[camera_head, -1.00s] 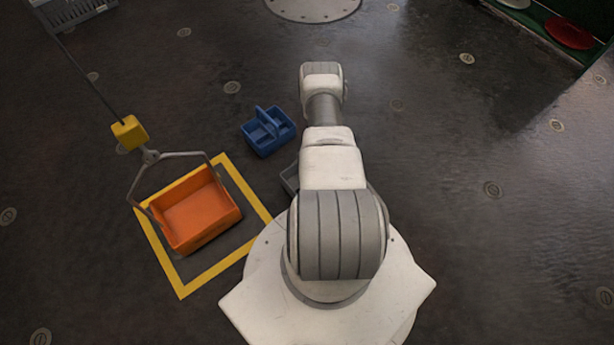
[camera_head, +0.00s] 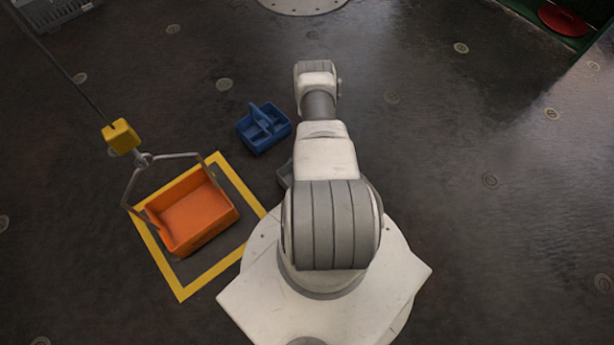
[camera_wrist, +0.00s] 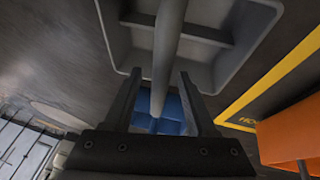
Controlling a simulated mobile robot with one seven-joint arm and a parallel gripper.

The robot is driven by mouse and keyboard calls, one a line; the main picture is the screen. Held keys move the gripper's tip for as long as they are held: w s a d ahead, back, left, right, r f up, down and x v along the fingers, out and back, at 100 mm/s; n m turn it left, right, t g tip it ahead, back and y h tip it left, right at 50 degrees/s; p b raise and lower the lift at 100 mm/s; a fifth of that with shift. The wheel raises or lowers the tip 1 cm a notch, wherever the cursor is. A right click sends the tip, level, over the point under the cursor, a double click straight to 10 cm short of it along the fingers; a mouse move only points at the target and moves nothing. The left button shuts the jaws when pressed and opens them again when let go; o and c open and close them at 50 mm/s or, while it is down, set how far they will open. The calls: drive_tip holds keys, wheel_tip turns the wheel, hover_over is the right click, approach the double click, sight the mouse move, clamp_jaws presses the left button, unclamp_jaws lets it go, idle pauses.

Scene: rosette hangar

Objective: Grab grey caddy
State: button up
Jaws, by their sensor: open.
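The grey caddy (camera_wrist: 118,40) fills the top of the wrist view, with its compartments and divider showing. Its round grey handle (camera_wrist: 168,40) runs down the picture between my fingers. In the head view only a sliver of the grey caddy (camera_head: 284,174) shows beside my arm; the rest is hidden. My gripper (camera_wrist: 159,75) is open, with one finger on each side of the handle in the picture. I cannot tell whether either finger touches it. In the head view my gripper is hidden by my arm.
A blue caddy (camera_head: 264,128) stands just beyond the grey one. An orange bin (camera_head: 196,219) on a hanging hook (camera_head: 122,137) sits inside a yellow floor square (camera_head: 165,262) at the left. The floor on the right is clear. A red disc (camera_head: 562,21) lies at the far right.

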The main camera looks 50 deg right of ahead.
drive_tip(key=shift+f, duration=0.15)
clamp_jaws()
idle(0.4)
idle(1.1)
